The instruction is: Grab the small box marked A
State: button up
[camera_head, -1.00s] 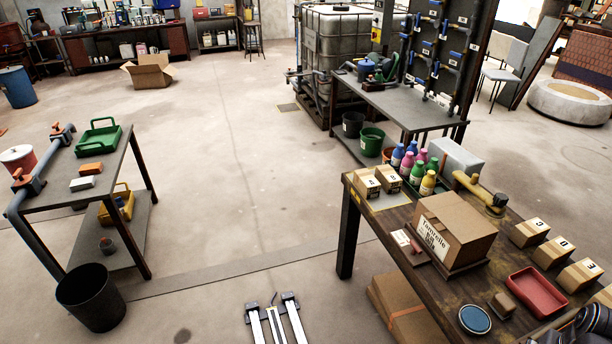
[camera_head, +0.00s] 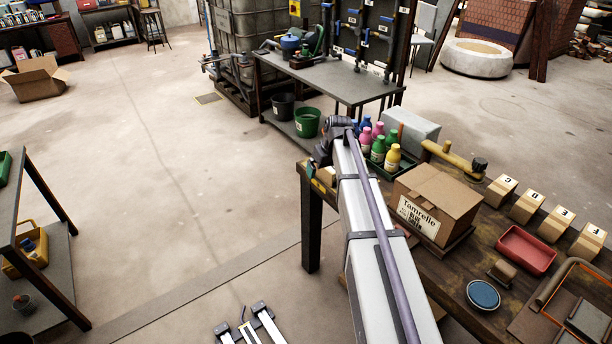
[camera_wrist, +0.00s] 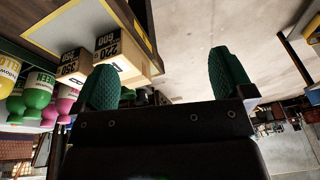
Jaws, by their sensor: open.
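My gripper (camera_wrist: 165,78) is open, with green pads wide apart and nothing held. In the wrist view, a small cardboard box (camera_wrist: 121,57) with a "220 600" label is beyond the left pad and partly in line with the gap. In the head view my arm mostly hides this pair; part of one box (camera_head: 327,176) shows. Several similar boxes stand at the right, including one (camera_head: 501,190); their letters are hard to read.
Coloured bottles (camera_head: 378,150) stand right behind the pair. A large carton (camera_head: 437,200), a red tray (camera_head: 526,250) and a blue round dish (camera_head: 483,294) are on the same table (camera_head: 440,265). Open floor (camera_head: 190,200) lies to the left.

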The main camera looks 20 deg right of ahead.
jog(key=n+t, duration=0.2)
send_over(328, 170)
jog(key=w+d, duration=0.1)
jog(key=d, duration=0.3)
jog(key=shift+a+f+b, duration=0.25)
jog(key=shift+f+b, duration=0.2)
jog(key=shift+f, duration=0.05)
jog(key=b+x, duration=0.2)
jog(key=x, duration=0.1)
jog(key=b+x, duration=0.2)
jog(key=b, duration=0.1)
jog(key=shift+s+a+f, duration=0.1)
jog(key=shift+a+f, duration=0.05)
jog(key=shift+f, duration=0.25)
jog(key=shift+a, duration=0.1)
jog(key=b+x, duration=0.5)
jog(key=shift+a+f, duration=0.2)
jog(key=shift+a, duration=0.05)
jog(key=shift+r, duration=0.25)
jog(key=shift+f, duration=0.25)
jog(key=c, duration=1.1)
